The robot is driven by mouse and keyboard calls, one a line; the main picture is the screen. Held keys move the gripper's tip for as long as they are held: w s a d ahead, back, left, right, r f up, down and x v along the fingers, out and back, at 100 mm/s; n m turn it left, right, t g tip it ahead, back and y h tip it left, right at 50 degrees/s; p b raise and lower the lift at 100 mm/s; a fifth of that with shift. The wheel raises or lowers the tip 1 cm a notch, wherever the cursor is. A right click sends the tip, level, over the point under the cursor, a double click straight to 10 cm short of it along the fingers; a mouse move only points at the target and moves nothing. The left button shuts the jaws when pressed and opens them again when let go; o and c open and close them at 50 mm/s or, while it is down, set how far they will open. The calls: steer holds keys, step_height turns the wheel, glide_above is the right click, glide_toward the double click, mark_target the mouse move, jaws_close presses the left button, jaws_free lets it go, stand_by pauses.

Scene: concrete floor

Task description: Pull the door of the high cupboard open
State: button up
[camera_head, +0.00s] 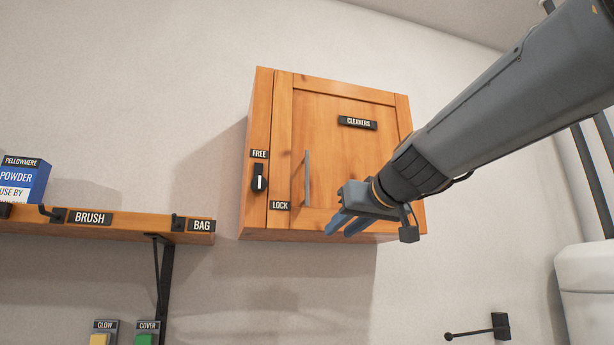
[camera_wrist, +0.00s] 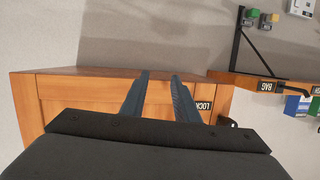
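The high cupboard (camera_head: 262,120) is an orange wooden box on the wall, with a framed door (camera_head: 340,160) labelled CLEANERS. The door looks closed. Its upright grey bar handle (camera_head: 307,178) is near the door's left edge. A black knob (camera_head: 259,178) with a white mark sits on the left strip, upright below the FREE label; the LOCK label is lower right of it. My gripper (camera_head: 338,232) is open and empty, in front of the door's lower part, right of and below the handle in the picture. In the wrist view, my gripper (camera_wrist: 160,75) shows a gap between its fingers; the handle cannot be made out.
A wooden shelf (camera_head: 130,225) with hooks labelled BRUSH and BAG is at the left, bearing a blue powder box (camera_head: 25,180). Yellow and green buttons are below it. A black wall bracket (camera_head: 500,326) and a white tank (camera_head: 585,285) are lower right.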

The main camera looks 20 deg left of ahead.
mark_target(308, 166)
steer(key=s+a+r+n+t+y, duration=0.1)
steer(key=s+a+r, duration=0.1)
steer(key=r, duration=0.5)
steer(key=s+a+r+n+y, duration=0.1)
steer(key=s+r+y, duration=0.15)
steer(key=r, duration=0.55)
steer(key=shift+h, duration=0.35)
steer(key=p+x, duration=0.4)
steer(key=x, duration=0.3)
steer(key=shift+w+a, duration=0.2)
steer(key=shift+a, duration=0.1)
jaws_close()
